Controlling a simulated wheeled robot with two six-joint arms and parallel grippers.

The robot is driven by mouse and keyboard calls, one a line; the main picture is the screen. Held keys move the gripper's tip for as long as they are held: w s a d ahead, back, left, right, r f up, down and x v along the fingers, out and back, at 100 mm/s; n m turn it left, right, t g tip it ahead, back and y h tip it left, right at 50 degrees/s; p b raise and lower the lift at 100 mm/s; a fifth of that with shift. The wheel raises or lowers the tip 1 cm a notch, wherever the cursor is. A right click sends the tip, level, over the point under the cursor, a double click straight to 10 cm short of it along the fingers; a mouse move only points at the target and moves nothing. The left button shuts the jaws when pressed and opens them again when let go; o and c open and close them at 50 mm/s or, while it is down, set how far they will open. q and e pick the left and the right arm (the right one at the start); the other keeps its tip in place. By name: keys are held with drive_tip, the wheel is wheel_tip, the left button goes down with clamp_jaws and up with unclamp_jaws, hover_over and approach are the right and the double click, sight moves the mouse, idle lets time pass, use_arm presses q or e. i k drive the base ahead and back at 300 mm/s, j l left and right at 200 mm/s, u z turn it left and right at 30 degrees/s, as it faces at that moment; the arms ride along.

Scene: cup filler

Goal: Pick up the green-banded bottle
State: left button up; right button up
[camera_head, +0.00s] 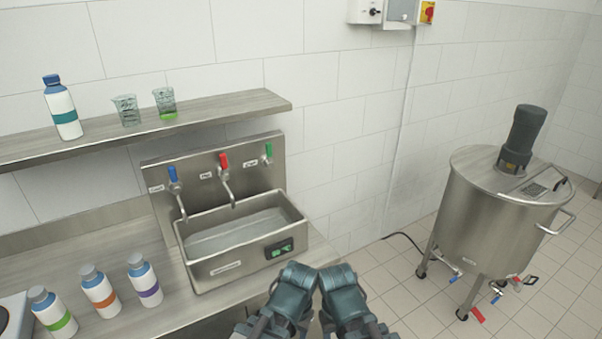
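The green-banded bottle (50,309) stands at the left end of a row on the steel counter, white with a blue shoulder and grey cap. An orange-banded bottle (100,291) and a purple-banded bottle (145,280) stand to its right, apart from it. My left gripper (290,288) and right gripper (345,293) appear as dark teal shapes close together at the bottom middle. They are well to the right of the green-banded bottle and not touching it. Their fingers cannot be made out.
A steel sink unit (196,278) with three taps stands right of the bottles. A shelf (230,107) above holds a teal-banded bottle (62,107) and two beakers. A grey appliance (14,318) is beside the green-banded bottle. A steel tank (480,225) stands on the floor at right.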

sight(50, 310)
drive_tip(key=j+u, duration=0.15)
drive_tip(key=u, duration=1.5)
